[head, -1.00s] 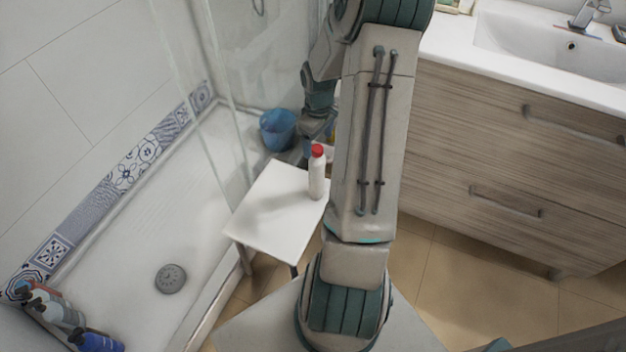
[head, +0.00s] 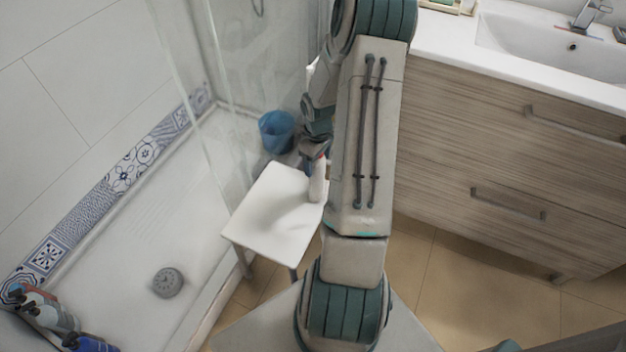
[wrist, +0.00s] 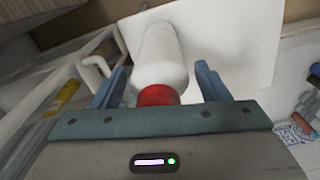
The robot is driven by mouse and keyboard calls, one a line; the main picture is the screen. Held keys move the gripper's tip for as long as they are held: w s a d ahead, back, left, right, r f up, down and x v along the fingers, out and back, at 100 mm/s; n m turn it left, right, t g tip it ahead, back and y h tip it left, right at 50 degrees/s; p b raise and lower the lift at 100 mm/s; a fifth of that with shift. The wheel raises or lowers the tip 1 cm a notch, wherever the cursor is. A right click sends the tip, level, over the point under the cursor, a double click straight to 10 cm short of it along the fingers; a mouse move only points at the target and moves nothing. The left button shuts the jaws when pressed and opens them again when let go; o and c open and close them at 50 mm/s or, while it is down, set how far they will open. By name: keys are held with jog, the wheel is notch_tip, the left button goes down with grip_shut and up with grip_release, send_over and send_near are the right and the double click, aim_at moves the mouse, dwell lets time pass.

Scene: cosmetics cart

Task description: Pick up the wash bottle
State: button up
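The wash bottle (head: 317,188) is white with a red cap and stands near the right edge of a small white table (head: 262,218). In the wrist view the white bottle (wrist: 160,58) lies between my two fingers, with its red cap (wrist: 158,95) closest to the palm. My gripper (wrist: 160,78) is open, with a visible gap on each side of the bottle. In the head view my gripper (head: 314,150) is over the bottle's top and hides most of the cap.
A blue bucket (head: 277,131) stands behind the table. A glass shower screen and shower tray (head: 125,235) are on the left, with several bottles (head: 55,316) at the lower left. A wooden vanity (head: 500,160) stands on the right. A yellow object (wrist: 62,98) shows in the wrist view.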

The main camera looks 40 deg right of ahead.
jog(key=c, duration=1.3)
jog(key=shift+r, duration=0.15)
